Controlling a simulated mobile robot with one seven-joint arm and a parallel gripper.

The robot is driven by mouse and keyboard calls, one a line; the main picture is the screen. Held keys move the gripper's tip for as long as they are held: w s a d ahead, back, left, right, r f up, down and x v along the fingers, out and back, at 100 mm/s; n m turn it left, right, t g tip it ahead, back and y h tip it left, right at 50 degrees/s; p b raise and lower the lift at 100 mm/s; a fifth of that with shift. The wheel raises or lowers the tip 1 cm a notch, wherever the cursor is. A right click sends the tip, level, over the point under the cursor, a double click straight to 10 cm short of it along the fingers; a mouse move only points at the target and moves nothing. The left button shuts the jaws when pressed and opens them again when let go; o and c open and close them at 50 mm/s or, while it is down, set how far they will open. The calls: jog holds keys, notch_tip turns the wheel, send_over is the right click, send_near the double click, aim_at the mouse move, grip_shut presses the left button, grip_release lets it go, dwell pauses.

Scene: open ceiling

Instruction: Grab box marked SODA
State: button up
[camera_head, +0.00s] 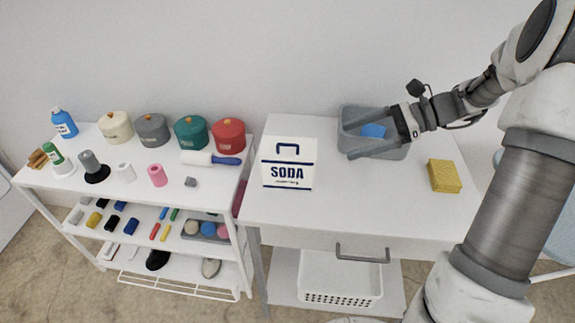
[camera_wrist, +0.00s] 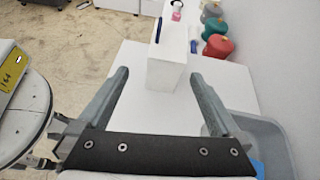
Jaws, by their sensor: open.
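The white SODA box (camera_head: 288,164) stands upright at the left end of the white table, with dark blue lettering and a blue handle mark on its front. In the wrist view, the box (camera_wrist: 166,70) stands ahead of my gripper, between the lines of its two fingers, with its side face toward me. My gripper (camera_head: 370,140) is open and empty, over the grey bin to the right of the box. In the wrist view, my gripper (camera_wrist: 158,78) has its fingers spread wide, and the box appears beyond the fingertips, apart from them.
A grey bin (camera_head: 385,150) holding something blue and a yellow sponge (camera_head: 444,176) are on the table (camera_head: 345,210). A white shelf at left carries canisters, including a red one (camera_head: 229,135), bottles and small items. The tabletop between box and bin is clear.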

aim_at(314, 149)
jog(key=shift+m+t+y, duration=0.3)
jog(key=shift+m+y, duration=0.1)
jog(key=shift+m, duration=0.2)
jog(key=b+x, duration=0.1)
jog(key=x, duration=0.2)
jog(key=f+b+x, duration=0.1)
jog(key=x, duration=0.3)
jog(key=w+d+f+b+x, duration=0.1)
jog(key=x, duration=0.2)
jog(key=shift+a, duration=0.4)
jog(key=shift+b+x, duration=1.25)
jog(key=shift+x, duration=1.8)
jog(key=shift+r, duration=0.3)
grip_shut()
